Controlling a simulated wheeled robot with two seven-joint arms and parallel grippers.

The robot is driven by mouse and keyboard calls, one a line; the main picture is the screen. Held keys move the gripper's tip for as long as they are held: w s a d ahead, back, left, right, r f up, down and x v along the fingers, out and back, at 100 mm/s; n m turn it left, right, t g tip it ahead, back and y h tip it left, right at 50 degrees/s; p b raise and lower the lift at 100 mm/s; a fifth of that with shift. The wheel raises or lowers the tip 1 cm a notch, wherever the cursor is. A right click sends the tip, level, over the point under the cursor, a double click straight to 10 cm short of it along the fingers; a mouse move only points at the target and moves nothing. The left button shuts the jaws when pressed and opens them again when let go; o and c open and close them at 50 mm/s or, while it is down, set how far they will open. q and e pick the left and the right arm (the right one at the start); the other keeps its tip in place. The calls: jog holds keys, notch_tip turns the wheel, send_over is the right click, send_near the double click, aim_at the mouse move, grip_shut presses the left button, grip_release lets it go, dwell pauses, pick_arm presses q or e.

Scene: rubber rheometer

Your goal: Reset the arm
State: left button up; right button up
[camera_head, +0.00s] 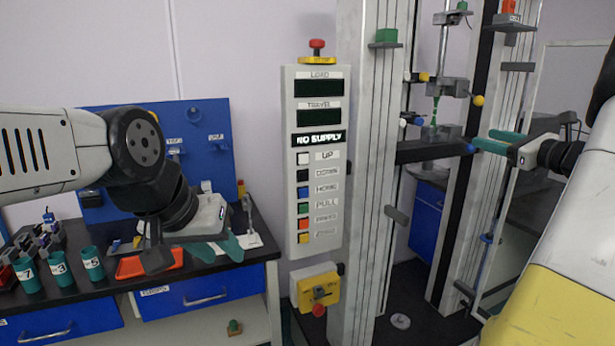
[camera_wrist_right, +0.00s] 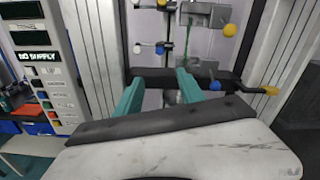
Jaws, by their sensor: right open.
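My right gripper (camera_head: 484,141) is open, its two teal fingers pointing left at the rheometer's test frame (camera_head: 360,180). In the right wrist view its fingers (camera_wrist_right: 158,86) are apart with nothing between their tips, in front of the dark crossbar (camera_wrist_right: 222,76). A blue knob (camera_head: 470,148) is close to the fingertips in the head view; contact cannot be told. A green specimen (camera_head: 435,108) stands between the upper clamp (camera_head: 447,87) and the lower clamp (camera_head: 440,133). My left gripper (camera_head: 222,248) hangs over the bench; its finger gap is unclear.
The control panel (camera_head: 318,160) reads NO SUPPLY, with a red button on top. A yellow switch box (camera_head: 316,290) is below it. The bench at left holds numbered teal cups (camera_head: 59,270) and an orange tray (camera_head: 150,263). A blue board (camera_head: 205,140) stands behind.

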jog(key=s+a+f+n+g+y, duration=0.1)
jog(key=s+a+n+g, duration=0.25)
jog(key=a, duration=0.45)
jog(key=s+a+f+n+g, duration=0.15)
jog(key=a+n, duration=0.25)
jog(key=a, duration=0.5)
jog(key=s+a+f+n+g+y, duration=0.1)
jog(key=s+a+n+g, duration=0.25)
jog(key=a, duration=0.45)
jog(key=s+a+f+n+h, duration=0.2)
jog(key=s+n, duration=0.4)
jog(key=s+a+f+n+g+h, duration=0.1)
jog(key=s+a+f+n+h, duration=0.1)
jog(key=s+n, duration=0.4)
jog(key=s+a+f+n+g+h, duration=0.1)
jog(key=s+a+f+n+h, duration=0.1)
jog(key=s+f+n, duration=0.2)
jog(key=s+n, duration=0.2)
jog(key=shift+s+f+h, duration=0.25)
jog(key=shift+s+h, duration=0.05)
jog(key=shift+a, duration=0.1)
